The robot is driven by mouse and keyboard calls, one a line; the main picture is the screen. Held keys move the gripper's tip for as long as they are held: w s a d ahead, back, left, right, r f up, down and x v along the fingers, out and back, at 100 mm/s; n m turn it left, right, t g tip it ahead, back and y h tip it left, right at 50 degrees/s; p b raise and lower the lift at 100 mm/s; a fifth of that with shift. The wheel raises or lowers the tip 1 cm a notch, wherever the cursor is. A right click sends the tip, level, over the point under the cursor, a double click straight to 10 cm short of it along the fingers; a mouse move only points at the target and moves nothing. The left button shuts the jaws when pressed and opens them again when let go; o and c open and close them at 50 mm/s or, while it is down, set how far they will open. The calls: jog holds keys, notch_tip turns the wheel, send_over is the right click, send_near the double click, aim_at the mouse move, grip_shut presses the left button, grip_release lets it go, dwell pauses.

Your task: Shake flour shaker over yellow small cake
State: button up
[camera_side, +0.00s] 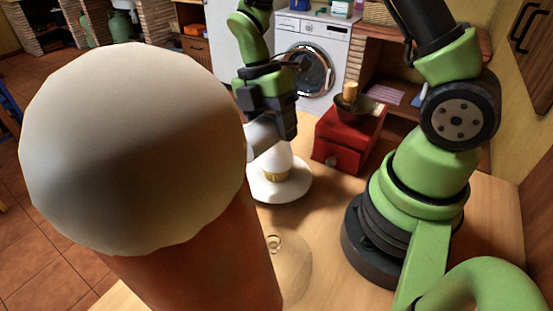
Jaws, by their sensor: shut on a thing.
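My gripper (262,118) points down over a white plate (302,190) at the middle of the counter. It is shut on a pale grey-white flour shaker (258,140), which looks tilted and is partly hidden by the gripper and the large object in front.
A large blurred object with a white rounded top (135,145) and reddish-brown body fills the left foreground. A clear glass dome (292,268) stands in front of the plate. A red grinder (343,140) stands to the right of the plate.

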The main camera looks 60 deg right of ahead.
jog(key=shift+f, duration=0.55)
jog(key=shift+r, duration=1.35)
notch_tip(320, 180, down, 3)
jog(key=shift+r, duration=1.5)
jog(key=shift+f, duration=1.45)
